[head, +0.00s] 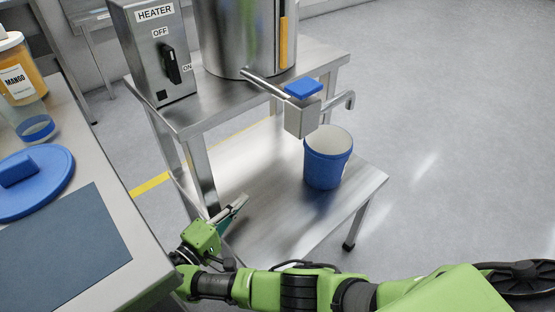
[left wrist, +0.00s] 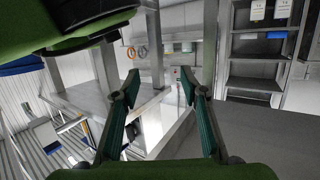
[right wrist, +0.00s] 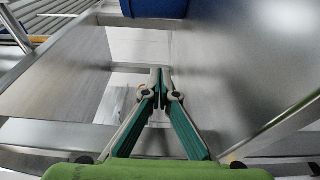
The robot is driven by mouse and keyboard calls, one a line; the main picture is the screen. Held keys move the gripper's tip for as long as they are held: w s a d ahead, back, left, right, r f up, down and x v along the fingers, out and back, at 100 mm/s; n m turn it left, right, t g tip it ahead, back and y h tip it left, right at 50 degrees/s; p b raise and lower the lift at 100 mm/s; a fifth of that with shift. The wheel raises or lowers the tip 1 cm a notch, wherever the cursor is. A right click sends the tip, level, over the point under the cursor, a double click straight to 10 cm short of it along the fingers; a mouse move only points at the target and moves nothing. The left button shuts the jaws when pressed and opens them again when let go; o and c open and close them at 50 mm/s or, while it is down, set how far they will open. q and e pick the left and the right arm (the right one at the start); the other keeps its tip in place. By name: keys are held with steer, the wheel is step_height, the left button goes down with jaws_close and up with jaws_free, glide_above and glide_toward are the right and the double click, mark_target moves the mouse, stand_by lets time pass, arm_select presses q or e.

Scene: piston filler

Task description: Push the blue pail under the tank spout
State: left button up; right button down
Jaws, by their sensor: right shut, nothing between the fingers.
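The blue pail (head: 328,163) stands upright on the lower steel shelf (head: 265,210), near its right side. The tank (head: 240,35) is on the upper shelf. Its pipe leads to a block with a blue top (head: 303,89) and a bent spout (head: 345,102) at the right. The pail is below and close to this block; exact alignment is unclear. My right gripper (head: 240,203) is shut and empty over the front left of the lower shelf, apart from the pail. The right wrist view shows its fingertips together (right wrist: 160,75) and the pail's bottom (right wrist: 155,8). My left gripper (left wrist: 158,88) is open and empty.
A heater box (head: 155,50) stands left of the tank. A table at the left holds a blue lid (head: 40,180), a dark mat (head: 65,245) and a mango jar (head: 18,75). Shelf legs (head: 199,170) stand near my right gripper. The shelf between gripper and pail is clear.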

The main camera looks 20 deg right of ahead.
steer(key=b+x, duration=0.1)
steer(key=x, duration=0.9)
steer(key=shift+d, duration=0.4)
steer(key=b+x, duration=0.1)
steer(key=x, duration=0.8)
steer(key=shift+w+d+b, duration=0.1)
steer(key=shift+d+b, duration=0.25)
steer(key=shift+b, duration=0.05)
steer(key=shift+s+d, duration=0.65)
steer(key=shift+s, duration=0.15)
arm_select(q)
step_height(320, 180, up, 12)
steer(key=d+t+h, duration=0.1)
steer(key=t+h, duration=0.1)
steer(key=t, duration=0.4)
steer(key=shift+s+d+r+h, duration=0.15)
steer(key=shift+d+r+h, duration=0.15)
steer(key=shift+d, duration=0.1)
arm_select(e)
steer(key=shift+s+d, duration=0.55)
steer(key=shift+s, duration=0.05)
